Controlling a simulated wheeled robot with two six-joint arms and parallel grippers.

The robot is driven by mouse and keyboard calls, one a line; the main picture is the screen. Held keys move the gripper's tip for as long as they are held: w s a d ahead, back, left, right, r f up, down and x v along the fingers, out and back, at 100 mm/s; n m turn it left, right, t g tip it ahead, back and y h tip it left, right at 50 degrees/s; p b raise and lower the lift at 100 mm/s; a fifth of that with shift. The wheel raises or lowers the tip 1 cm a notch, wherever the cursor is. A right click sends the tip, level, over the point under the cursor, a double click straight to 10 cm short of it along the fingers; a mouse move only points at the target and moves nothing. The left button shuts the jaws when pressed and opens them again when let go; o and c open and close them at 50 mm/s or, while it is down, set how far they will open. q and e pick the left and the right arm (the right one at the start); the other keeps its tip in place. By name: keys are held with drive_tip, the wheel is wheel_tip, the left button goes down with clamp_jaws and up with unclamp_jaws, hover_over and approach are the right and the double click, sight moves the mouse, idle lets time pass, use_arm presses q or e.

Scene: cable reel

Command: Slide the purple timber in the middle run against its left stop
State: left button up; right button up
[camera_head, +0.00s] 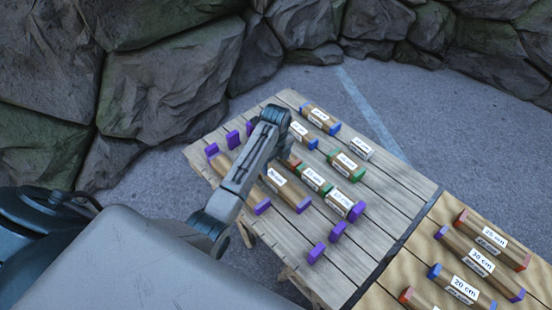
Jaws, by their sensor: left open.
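The purple timber in the middle run (290,191) is a brown bar with a white label and a purple right end. Its left part is hidden behind my left arm. The purple left stop of the middle run (233,139) stands upright at the left of the table. The middle run's right stop (338,231) is apart from the timber's right end, with bare wood between. My left gripper (277,148) is over the table, around the timber's left part. It is open; its fingertips are mostly hidden by the arm. My right gripper is not in view.
A near timber (262,207) lies in front, between a left stop (211,150) and a right stop (316,252). Farther back lie several labelled timbers, including a green-ended one (346,166). A second table at right holds longer timbers (492,240). Rock walls stand behind.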

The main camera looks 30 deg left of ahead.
sight(276, 177)
use_arm(q)
wheel_tip(276, 177, down, 10)
drive_tip(key=shift+r, duration=0.1)
drive_tip(key=shift+c, duration=0.2)
